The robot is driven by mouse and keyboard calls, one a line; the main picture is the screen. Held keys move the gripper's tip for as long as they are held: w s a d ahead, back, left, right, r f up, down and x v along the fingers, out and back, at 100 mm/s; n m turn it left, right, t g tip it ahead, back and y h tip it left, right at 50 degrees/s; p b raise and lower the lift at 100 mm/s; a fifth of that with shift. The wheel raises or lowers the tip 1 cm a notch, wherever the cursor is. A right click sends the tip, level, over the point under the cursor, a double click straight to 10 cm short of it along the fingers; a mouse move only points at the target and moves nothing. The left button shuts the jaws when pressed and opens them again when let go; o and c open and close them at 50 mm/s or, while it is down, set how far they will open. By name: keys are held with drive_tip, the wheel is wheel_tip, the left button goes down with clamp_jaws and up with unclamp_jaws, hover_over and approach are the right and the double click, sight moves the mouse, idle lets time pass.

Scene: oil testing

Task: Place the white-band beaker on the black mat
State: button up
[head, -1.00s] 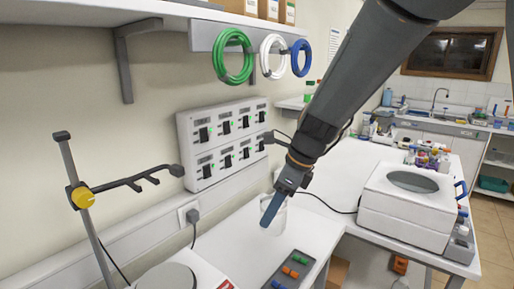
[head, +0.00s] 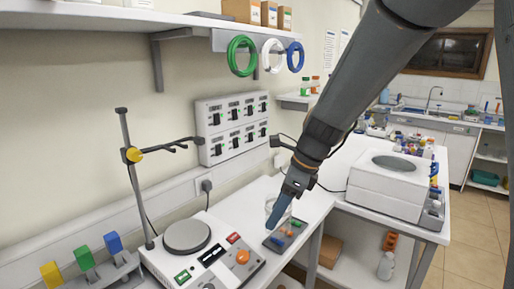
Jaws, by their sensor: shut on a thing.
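My gripper (head: 279,212), with blue fingers, is shut on a clear glass beaker (head: 269,206). The beaker is partly hidden behind the fingers, and I cannot make out a white band on it. A dark flat slab (head: 270,243) with orange, blue and green pieces lies on the white bench, just below the gripper in the picture. I cannot tell whether this slab is the black mat. No other plain black mat is clear in view.
A hotplate device (head: 186,238) with buttons and an orange knob stands left of the slab. A clamp stand (head: 134,180) is behind it. Coloured blocks (head: 83,258) are at lower left. A white machine (head: 387,187) stands on the right bench. Coloured rings (head: 241,56) hang above.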

drive_tip(key=shift+d+f+n, duration=0.35)
drive_tip(key=shift+f+n, duration=0.15)
drive_tip(key=shift+f, duration=0.35)
drive_tip(key=d+f+n+g+h+b, duration=0.1)
drive_tip(key=d+f+n+g+b, duration=0.1)
drive_tip(key=f+n, duration=0.4)
drive_tip(key=w+d+f+n+g+h+b, duration=0.1)
drive_tip(key=d+f+n+b, duration=0.3)
drive_tip(key=f, duration=1.2)
drive_tip(key=d+f+n+g+h+b, duration=0.2)
drive_tip(key=d+f+n+b, duration=0.1)
drive_tip(key=d+f+n, duration=0.5)
wheel_tip(320, 180, down, 4)
drive_tip(key=shift+w+f+n+g, duration=0.1)
drive_tip(key=shift+w+n+g, duration=0.15)
drive_tip(key=shift+n, duration=0.95)
drive_tip(key=shift+s, duration=0.1)
